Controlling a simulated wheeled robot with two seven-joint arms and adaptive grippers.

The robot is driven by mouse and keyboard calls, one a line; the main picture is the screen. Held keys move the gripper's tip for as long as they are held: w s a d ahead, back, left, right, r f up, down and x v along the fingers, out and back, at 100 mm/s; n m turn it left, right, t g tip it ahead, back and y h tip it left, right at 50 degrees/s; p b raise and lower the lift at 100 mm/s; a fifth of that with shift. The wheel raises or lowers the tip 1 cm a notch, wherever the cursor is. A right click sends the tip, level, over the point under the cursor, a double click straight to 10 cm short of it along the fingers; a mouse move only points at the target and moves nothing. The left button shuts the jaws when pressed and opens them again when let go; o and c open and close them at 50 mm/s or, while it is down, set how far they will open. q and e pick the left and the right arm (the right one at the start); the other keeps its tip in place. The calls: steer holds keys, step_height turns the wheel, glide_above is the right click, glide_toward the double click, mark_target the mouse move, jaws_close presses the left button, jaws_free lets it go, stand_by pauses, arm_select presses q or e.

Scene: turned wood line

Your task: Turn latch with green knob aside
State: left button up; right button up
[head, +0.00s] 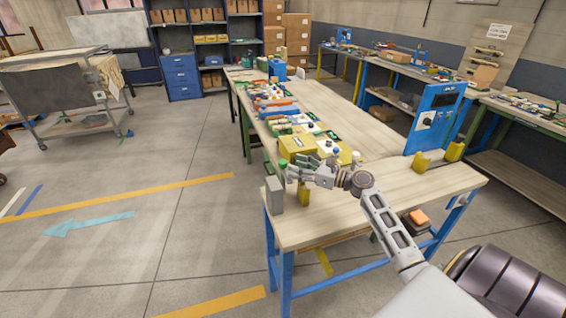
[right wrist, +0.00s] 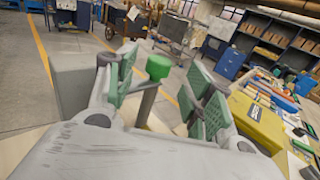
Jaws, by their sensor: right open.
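The green knob (head: 283,163) is at the near left corner of the wooden workbench, at the fingertips of my right gripper (head: 291,173). In the right wrist view the green knob (right wrist: 158,67) tops a grey post (right wrist: 146,106). The post stands between the two green-padded fingers of the right gripper (right wrist: 165,92), which are open with space visible on both sides. Whether either pad touches the post I cannot tell. A grey box (head: 274,191) stands just below the knob at the bench edge. The rest of the latch is hidden by the gripper. My left gripper is not in view.
A yellow box (head: 303,147) and several small coloured parts lie along the workbench (head: 400,183) beyond the gripper. A blue panel (head: 435,118) and yellow blocks (head: 454,151) stand at its right side. The near bench top is mostly clear, as is the floor to the left.

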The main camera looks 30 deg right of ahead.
mark_target(283, 162)
steer(key=x, duration=0.5)
steer(key=shift+w+a+p, duration=0.3)
steer(key=shift+w, duration=0.1)
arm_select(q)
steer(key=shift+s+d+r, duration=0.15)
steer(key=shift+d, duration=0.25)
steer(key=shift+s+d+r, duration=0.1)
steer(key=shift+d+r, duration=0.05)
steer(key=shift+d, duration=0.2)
arm_select(e)
steer(key=shift+w, duration=0.1)
